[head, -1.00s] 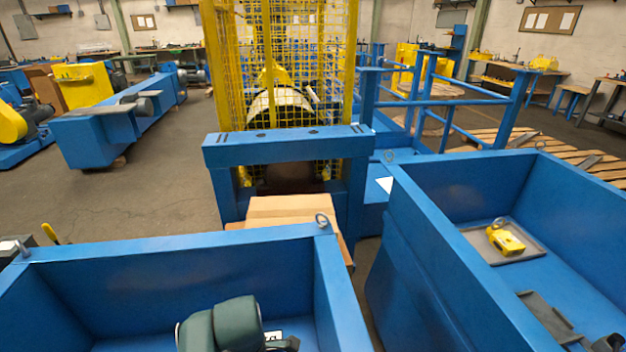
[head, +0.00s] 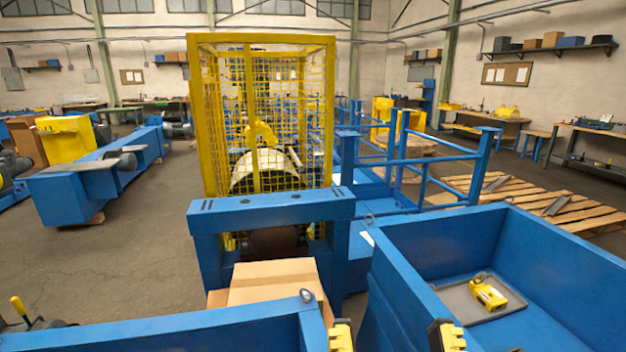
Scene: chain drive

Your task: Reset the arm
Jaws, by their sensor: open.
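My gripper (head: 394,336) shows at the bottom edge of the head view, right of centre. Its two yellow and black fingertips stand wide apart, with nothing visible between them. The left fingertip is by the right end of the left blue bin (head: 190,335). The right fingertip is in front of the left wall of the right blue bin (head: 400,278). The rest of my gripper and my arm are out of view.
A yellow remote-like object (head: 487,293) lies on a grey tray (head: 460,302) in the right bin. A yellow mesh cage (head: 262,42) stands behind a blue frame (head: 270,208). Cardboard boxes (head: 272,274) sit below it. Pallets (head: 590,215) lie at right. Open floor (head: 110,240) is at left.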

